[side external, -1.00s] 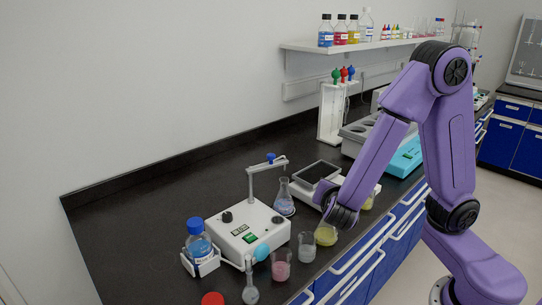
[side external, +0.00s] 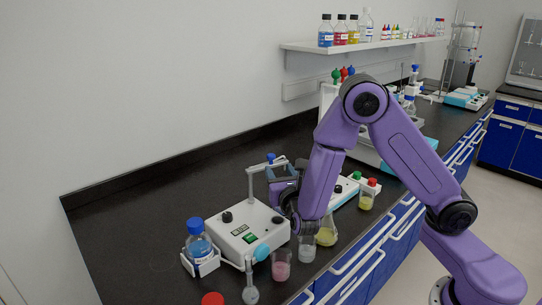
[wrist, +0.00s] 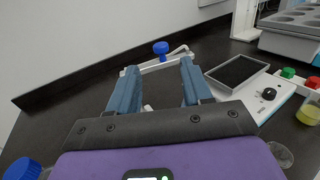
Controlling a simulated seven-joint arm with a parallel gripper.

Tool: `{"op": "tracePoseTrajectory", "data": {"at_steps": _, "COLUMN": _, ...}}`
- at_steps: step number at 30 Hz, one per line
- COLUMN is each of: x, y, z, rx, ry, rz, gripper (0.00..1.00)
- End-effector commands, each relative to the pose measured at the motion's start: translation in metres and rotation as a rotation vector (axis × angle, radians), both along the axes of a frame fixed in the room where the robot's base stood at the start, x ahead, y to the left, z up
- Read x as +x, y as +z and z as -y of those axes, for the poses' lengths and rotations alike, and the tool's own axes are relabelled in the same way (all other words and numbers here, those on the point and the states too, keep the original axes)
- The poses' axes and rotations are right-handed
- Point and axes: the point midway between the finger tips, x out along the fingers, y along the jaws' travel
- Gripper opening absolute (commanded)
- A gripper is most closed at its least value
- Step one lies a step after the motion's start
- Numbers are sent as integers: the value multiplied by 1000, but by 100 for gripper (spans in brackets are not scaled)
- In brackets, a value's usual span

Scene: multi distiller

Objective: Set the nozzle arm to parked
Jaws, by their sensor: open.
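The white nozzle arm (side external: 251,184) stands on a post on the dispenser box (side external: 238,234). Its horizontal bar reaches right, with a blue knob (side external: 270,157) on top. In the wrist view, the bar (wrist: 148,64) and the blue knob (wrist: 161,47) lie just beyond my fingertips, between them in the picture. My gripper (side external: 284,168) is beside the free end of the bar. In the wrist view, my gripper (wrist: 158,74) has its two blue-grey fingers apart, with nothing held. I cannot tell whether a finger touches the bar. The flask under the nozzle is mostly hidden.
A blue-capped bottle (side external: 198,240) stands left of the box. A scale (wrist: 237,72) is right of my fingers. The counter behind the box is clear.

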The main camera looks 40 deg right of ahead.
Motion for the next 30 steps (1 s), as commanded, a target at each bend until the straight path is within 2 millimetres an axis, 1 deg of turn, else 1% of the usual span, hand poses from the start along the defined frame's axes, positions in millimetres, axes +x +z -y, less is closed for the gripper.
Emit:
{"op": "tracePoseTrajectory", "data": {"at_steps": 1, "x": 9, "y": 0, "z": 7, "rx": 3, "ry": -6, "rz": 2, "gripper": 49}}
{"op": "tracePoseTrajectory", "data": {"at_steps": 9, "x": 52, "y": 0, "z": 32, "rx": 3, "ry": -5, "rz": 2, "gripper": 49}}
{"op": "tracePoseTrajectory", "data": {"at_steps": 15, "x": 77, "y": 0, "z": 46, "rx": 2, "ry": -3, "rz": 1, "gripper": 49}}
{"op": "tracePoseTrajectory", "data": {"at_steps": 21, "x": 89, "y": 0, "z": 52, "rx": 0, "ry": -1, "rz": -1, "gripper": 49}}
{"op": "tracePoseTrajectory", "data": {"at_steps": 30, "x": 91, "y": 0, "z": 53, "rx": 0, "ry": 0, "rz": -1, "gripper": 49}}
